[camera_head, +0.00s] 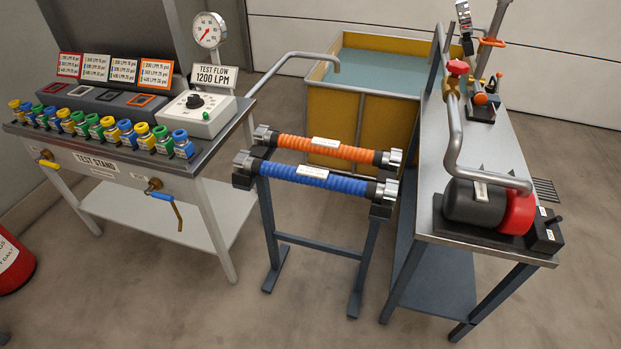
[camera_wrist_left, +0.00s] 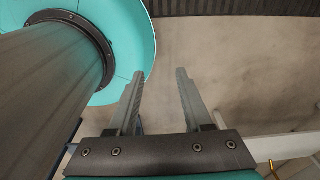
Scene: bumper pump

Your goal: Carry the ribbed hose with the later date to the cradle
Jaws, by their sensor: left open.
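An orange ribbed hose (camera_head: 325,149) and a blue ribbed hose (camera_head: 316,178) lie side by side across a dark rack (camera_head: 318,246). Both have metal end couplings and a small white label, too small to read for dates. The orange one lies farther back. My left gripper (camera_wrist_left: 160,73) is open and empty in the left wrist view, above bare floor. Neither gripper shows in the head view.
The test stand (camera_head: 97,163), with several coloured valves and a gauge (camera_head: 208,30), is at left. A yellow water tank (camera_head: 330,108) stands behind the rack. The right bench (camera_head: 490,150) carries a bent pipe (camera_head: 455,135). Floor in front of the rack is clear.

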